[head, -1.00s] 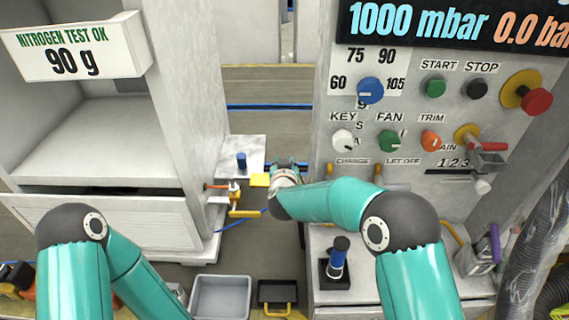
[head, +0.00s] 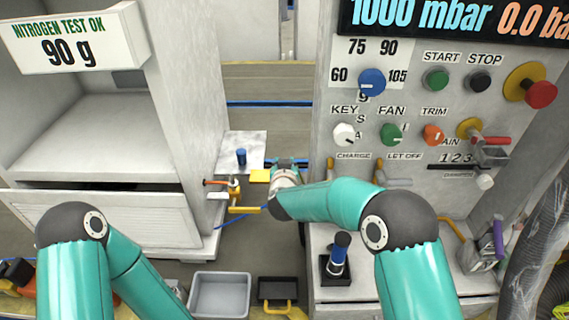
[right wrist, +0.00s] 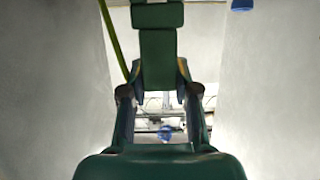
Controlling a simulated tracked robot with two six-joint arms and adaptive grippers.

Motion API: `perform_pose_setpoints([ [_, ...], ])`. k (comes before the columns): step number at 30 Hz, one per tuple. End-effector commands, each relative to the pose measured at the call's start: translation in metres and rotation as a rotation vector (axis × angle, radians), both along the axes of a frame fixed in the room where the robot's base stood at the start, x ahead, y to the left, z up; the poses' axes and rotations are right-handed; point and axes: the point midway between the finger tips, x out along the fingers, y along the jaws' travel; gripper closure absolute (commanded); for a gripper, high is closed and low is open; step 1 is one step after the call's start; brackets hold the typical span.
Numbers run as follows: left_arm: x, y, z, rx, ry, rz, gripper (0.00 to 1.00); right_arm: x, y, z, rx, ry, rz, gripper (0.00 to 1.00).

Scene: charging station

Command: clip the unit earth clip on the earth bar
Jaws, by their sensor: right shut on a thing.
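My right gripper (head: 287,163) reaches into the gap between the white cabinet and the control console in the head view. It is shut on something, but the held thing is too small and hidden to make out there. In the right wrist view my dark green gripper (right wrist: 160,105) fills the middle, and a small blue thing (right wrist: 165,132) shows between its links. I cannot clearly make out the unit earth clip or the earth bar. A yellow block (head: 260,175) is just left of the right gripper. My left arm leaves the head view at the bottom, with its gripper out of sight.
The white cabinet (head: 110,220) has a yellow-handled fitting (head: 243,209) on its right side. A plate with a blue knob (head: 241,156) lies behind it. The console (head: 345,190) stands close at right. A grey bin (head: 220,293) and black tray (head: 278,289) are below.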

Motion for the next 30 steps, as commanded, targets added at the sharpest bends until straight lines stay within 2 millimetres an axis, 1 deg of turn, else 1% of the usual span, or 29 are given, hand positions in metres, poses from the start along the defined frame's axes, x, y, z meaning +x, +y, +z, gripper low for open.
perform_pose_setpoints([
  [24, 0.000, 0.000, -0.015, 0.000, 0.000, 0.000, 0.60, 0.000, 0.000, -0.021, 0.000, 0.000, -0.001, 1.00],
  [25, 0.000, 0.000, -0.015, 0.000, 0.000, 0.000, 0.60, 0.000, 0.000, -0.021, 0.000, -0.001, -0.001, 0.69],
  [30, 0.000, 0.000, -0.014, 0.000, 0.000, 0.000, 0.60, 0.000, 0.000, -0.020, 0.000, 0.000, -0.001, 0.41],
])
